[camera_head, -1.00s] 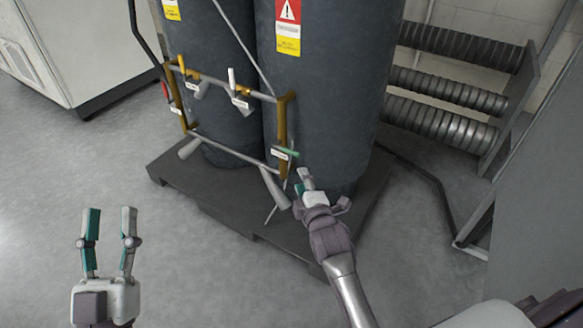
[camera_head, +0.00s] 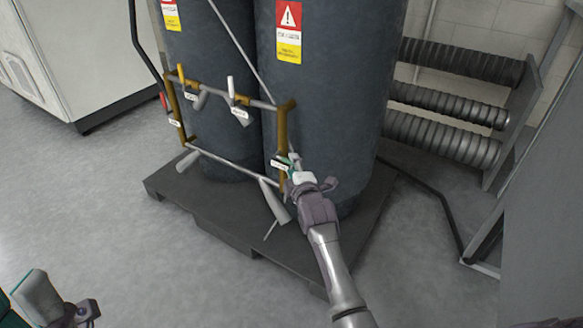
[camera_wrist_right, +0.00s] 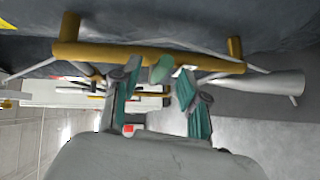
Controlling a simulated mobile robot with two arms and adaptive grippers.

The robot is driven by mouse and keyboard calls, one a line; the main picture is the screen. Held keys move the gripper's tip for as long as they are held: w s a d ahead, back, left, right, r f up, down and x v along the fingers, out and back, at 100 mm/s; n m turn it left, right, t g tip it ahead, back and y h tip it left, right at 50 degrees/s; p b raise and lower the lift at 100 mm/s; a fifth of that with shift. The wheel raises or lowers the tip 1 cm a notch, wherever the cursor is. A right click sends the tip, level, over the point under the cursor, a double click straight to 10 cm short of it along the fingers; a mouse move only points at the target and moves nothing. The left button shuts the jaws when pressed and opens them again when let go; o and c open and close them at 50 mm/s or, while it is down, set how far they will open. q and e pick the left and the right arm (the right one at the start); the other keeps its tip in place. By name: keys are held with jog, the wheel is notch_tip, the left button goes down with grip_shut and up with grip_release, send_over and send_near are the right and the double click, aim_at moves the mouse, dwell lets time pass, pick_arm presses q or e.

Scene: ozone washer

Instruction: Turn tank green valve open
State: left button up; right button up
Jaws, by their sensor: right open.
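The green valve handle (camera_wrist_right: 160,68) is on the brass pipe (camera_wrist_right: 115,53) in the right wrist view. It lies between the tips of my right gripper (camera_wrist_right: 157,85), whose two fingers are apart. I cannot tell whether either finger touches the handle. In the head view my right gripper (camera_head: 293,164) is at the lower right end of the pipe frame, in front of the right tank (camera_head: 325,90), and largely covers the green handle. My left gripper (camera_head: 45,300) is partly cut off at the lower left corner, away from the tanks.
The tanks stand on a dark pallet (camera_head: 215,220). Other valves on the frame have a yellow handle (camera_head: 181,72), a white handle (camera_head: 231,86) and a red handle (camera_head: 164,101). Ribbed pipes (camera_head: 450,100) are at the right. The floor at the left is clear.

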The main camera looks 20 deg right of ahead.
jog(key=shift+w+d+f+b, duration=0.1)
jog(key=shift+w+f+b, duration=0.1)
jog(key=shift+w, duration=0.55)
jog(key=shift+w+d+f+b, duration=0.1)
jog(key=shift+w+b, duration=0.1)
jog(key=shift+w, duration=0.5)
jog(key=shift+r, duration=0.1)
jog(key=shift+c, duration=0.4)
grip_shut()
